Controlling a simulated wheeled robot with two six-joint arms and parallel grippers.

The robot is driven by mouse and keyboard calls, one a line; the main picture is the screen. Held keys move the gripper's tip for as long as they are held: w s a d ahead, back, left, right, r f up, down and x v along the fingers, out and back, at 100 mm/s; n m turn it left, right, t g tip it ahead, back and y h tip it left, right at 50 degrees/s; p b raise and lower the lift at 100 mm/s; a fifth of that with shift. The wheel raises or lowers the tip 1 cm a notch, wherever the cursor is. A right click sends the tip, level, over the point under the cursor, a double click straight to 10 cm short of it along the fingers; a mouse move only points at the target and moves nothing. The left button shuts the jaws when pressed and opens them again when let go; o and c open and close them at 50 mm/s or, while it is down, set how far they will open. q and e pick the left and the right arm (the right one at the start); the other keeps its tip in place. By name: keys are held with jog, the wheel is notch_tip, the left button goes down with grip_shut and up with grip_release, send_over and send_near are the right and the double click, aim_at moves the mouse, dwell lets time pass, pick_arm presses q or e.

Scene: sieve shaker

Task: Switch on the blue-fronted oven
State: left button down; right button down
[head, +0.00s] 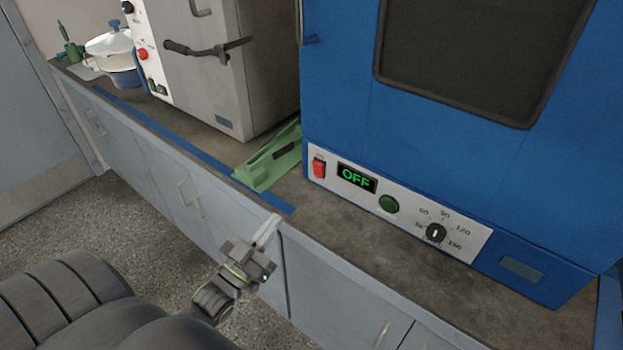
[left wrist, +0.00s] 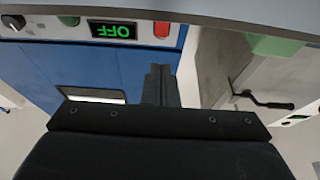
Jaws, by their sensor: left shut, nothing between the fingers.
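The blue-fronted oven (head: 340,90) stands at the right on the counter, with a dark window in its door. Its pale control panel has a red rocker switch (head: 319,167), a display (head: 356,177) reading OFF in green, a green round button (head: 389,204) and a black dial (head: 436,233). My left gripper (head: 268,230) is shut and empty, low in front of the counter edge, left of and below the panel, touching nothing that I can make out. The left wrist view shows the shut fingers (left wrist: 160,82), the display (left wrist: 112,30) and the red switch (left wrist: 162,29), upside down. My right gripper is not in view.
A grey oven (head: 215,70) with a black handle stands to the left. A green object (head: 270,158) lies on the counter between the ovens. A white-and-blue pot (head: 122,75) sits far left. Cabinets (head: 190,205) lie below the counter.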

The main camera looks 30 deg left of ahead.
pick_arm(q)
jog(key=p, duration=0.3)
send_near(318, 167)
jog(key=x, duration=0.7)
jog(key=shift+s+r, duration=0.1)
jog(key=shift+r, duration=0.1)
jog(key=shift+r+p, duration=0.2)
jog(key=shift+p, duration=0.2)
jog(key=shift+g, duration=0.3)
jog(key=shift+f, duration=0.15)
jog(key=shift+f, duration=0.1)
